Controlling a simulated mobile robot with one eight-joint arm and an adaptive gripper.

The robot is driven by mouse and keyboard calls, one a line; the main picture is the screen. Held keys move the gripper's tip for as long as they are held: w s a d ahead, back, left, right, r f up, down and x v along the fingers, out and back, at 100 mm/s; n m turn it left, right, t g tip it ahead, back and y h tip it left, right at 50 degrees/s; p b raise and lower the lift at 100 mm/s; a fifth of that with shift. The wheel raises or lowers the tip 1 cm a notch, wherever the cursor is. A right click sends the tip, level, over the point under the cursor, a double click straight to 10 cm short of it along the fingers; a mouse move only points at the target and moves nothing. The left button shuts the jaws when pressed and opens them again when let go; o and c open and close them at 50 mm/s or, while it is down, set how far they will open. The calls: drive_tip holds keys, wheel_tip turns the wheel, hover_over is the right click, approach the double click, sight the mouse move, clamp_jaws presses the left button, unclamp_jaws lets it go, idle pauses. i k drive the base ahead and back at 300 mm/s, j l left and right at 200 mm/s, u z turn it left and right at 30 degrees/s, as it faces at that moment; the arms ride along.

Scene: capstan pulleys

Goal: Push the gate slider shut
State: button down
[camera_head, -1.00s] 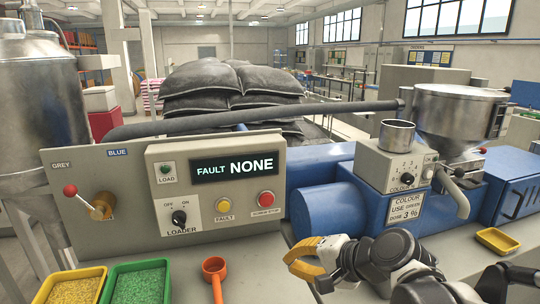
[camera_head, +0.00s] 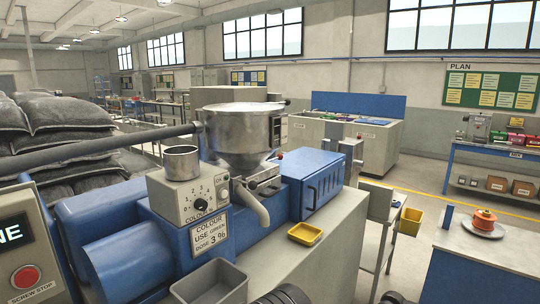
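The steel hopper (camera_head: 238,135) stands on the blue machine (camera_head: 190,225) in the middle of the view. Under its cone is a grey metal throat piece (camera_head: 262,181), with a small red knob (camera_head: 280,155) just behind and to the right. This looks like the place of the gate slider. How far the slider is in or out is too small to tell. My gripper is out of view. Only dark, rounded parts of my arm show at the bottom edge, in front of the machine bench.
A colour dial box (camera_head: 203,195) with a metal cup (camera_head: 182,162) stands left of the hopper. A grey bin (camera_head: 212,283) and a yellow tray (camera_head: 305,234) are in front. A pipe (camera_head: 90,150) runs in from the left. Open floor (camera_head: 415,170) lies to the right.

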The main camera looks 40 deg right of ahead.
sight(279, 156)
drive_tip(key=l+u, duration=0.45)
drive_tip(key=l, duration=3.7)
